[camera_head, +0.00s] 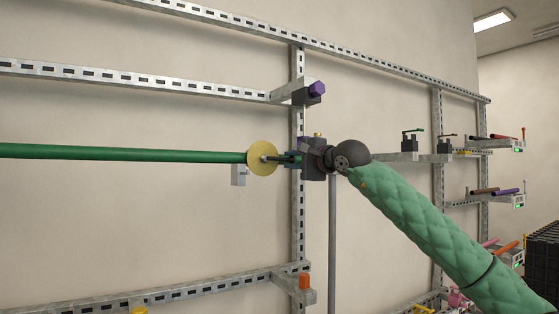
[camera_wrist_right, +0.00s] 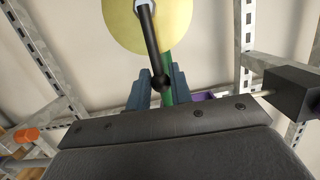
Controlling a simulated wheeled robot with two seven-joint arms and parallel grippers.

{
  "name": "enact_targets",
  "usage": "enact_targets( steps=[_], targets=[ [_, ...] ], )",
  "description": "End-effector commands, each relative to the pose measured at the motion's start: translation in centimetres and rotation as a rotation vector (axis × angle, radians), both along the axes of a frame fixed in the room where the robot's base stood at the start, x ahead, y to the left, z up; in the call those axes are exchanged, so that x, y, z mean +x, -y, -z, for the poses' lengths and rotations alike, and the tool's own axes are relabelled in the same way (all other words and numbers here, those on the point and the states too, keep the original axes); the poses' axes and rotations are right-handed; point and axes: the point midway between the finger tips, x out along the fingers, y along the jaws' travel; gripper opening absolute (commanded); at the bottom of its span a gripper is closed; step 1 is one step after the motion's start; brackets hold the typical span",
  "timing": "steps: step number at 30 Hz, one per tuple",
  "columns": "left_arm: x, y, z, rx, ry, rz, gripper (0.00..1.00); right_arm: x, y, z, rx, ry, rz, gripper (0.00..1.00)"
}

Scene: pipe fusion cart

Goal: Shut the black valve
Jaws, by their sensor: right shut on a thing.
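The black valve shows as a black lever (camera_wrist_right: 152,45) with a rounded end, mounted in front of a round yellow disc (camera_wrist_right: 118,18). In the head view the yellow disc (camera_head: 260,152) stands at the near end of the long green pipe (camera_head: 120,153). My right gripper (camera_head: 289,159) reaches in from the right beside the disc. In the wrist view its blue-grey fingers (camera_wrist_right: 161,88) are on either side of the lever's rounded end and are shut on it. Part of the green pipe shows behind the lever's end. The exact contact is partly hidden. My left gripper is not in view.
Slotted metal rails (camera_head: 150,83) and an upright post (camera_head: 297,220) stand close around the gripper. A purple-capped bracket (camera_head: 315,90) is above and an orange-capped one (camera_head: 304,283) below. More valve fittings (camera_head: 409,144) and coloured pipes (camera_head: 490,190) are at right.

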Motion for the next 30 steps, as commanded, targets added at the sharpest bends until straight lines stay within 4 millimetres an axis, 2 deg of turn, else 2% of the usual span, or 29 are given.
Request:
enact_targets(
  steps=[5, 22, 30],
  targets=[
    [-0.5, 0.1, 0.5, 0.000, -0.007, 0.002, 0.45, 0.0, 0.0, 0.2, 0.005, -0.004, 0.000, 0.05],
    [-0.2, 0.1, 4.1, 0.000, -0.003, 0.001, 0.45, -0.1, -0.2, 1.5, 0.126, -0.092, -0.001, 0.05],
    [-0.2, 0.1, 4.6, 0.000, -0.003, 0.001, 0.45, -0.1, -0.1, 1.4, 0.156, -0.114, 0.000, 0.05]
  ],
)
